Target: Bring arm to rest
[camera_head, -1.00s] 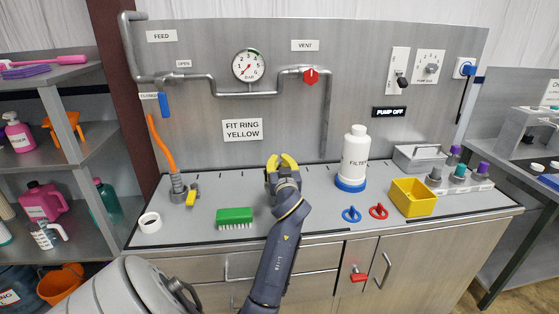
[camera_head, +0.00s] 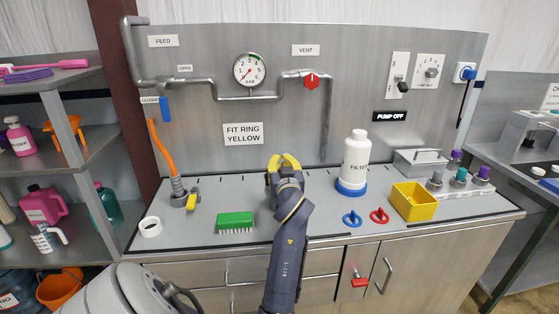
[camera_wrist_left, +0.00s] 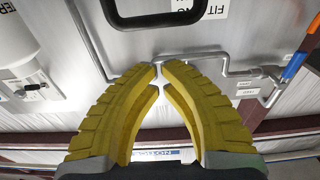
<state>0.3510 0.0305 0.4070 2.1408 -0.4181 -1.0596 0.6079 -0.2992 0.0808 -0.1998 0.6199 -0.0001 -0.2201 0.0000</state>
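My left gripper (camera_head: 284,162) is at the end of the dark arm coming up from the bottom middle of the head view. It is above the workbench, in front of the steel back panel. Its curved yellow fingers also show in the left wrist view (camera_wrist_left: 158,72), where the tips come together with nothing held between them. My right gripper is not in view.
On the workbench (camera_head: 300,220) are a green brush (camera_head: 235,219), a white tape roll (camera_head: 150,227), a filter bottle (camera_head: 355,160), a blue ring (camera_head: 352,219), a red ring (camera_head: 379,216) and a yellow bin (camera_head: 413,203). Shelves (camera_head: 75,160) stand at left.

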